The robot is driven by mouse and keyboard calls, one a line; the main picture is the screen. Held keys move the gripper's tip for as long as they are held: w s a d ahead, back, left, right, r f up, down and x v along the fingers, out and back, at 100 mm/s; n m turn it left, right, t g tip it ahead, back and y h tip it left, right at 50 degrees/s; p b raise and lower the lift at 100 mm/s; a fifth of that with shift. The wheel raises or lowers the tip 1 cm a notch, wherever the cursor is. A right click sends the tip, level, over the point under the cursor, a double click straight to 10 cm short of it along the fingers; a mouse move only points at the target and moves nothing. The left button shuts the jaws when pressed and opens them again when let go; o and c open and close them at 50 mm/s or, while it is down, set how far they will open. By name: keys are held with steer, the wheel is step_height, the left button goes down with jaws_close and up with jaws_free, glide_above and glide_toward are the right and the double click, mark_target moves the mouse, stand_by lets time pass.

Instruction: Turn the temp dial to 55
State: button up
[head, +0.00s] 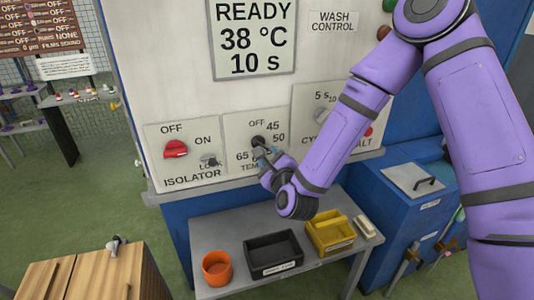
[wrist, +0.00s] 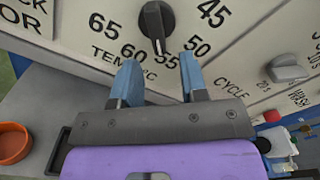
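The black temp dial (wrist: 156,20) sits on the white panel just beyond my fingertips in the wrist view. Its white pointer mark faces down, at or close to the 55 label. Labels 65, 60, 55, 50 and 45 ring it. My gripper (wrist: 160,63) is open, its two blue fingers apart with nothing between them, below the dial and to either side of its pointer end. In the head view the dial (head: 258,141) is partly hidden by my gripper (head: 262,153). The display (head: 254,38) reads READY, 38 °C, 10 s.
The red isolator switch (head: 175,149) is left of the dial. The cycle knob (wrist: 287,68) is to its right. Below the panel a grey table (head: 215,237) holds an orange pot (head: 217,268), a black tray (head: 273,256) and a yellow bin (head: 330,233).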

steer(key=v, duration=0.7)
steer(key=shift+s, duration=0.2)
steer(key=shift+d+r, duration=0.1)
steer(key=s+d+r+n+g+h, duration=0.3)
steer(key=d+r+n+g, duration=0.4)
steer(key=d+r+n, duration=0.85)
steer(key=s+d+r+n+g+h, duration=0.1)
steer(key=s+d+r+n+g, duration=0.1)
steer(key=s, duration=0.8)
steer(key=s+d+r+n+g+h, duration=0.1)
steer(key=s+d+r+n+g, duration=0.2)
steer(key=s, duration=0.8)
steer(key=d+r+n, duration=0.2)
steer(key=d+n, duration=0.1)
steer(key=d, duration=0.1)
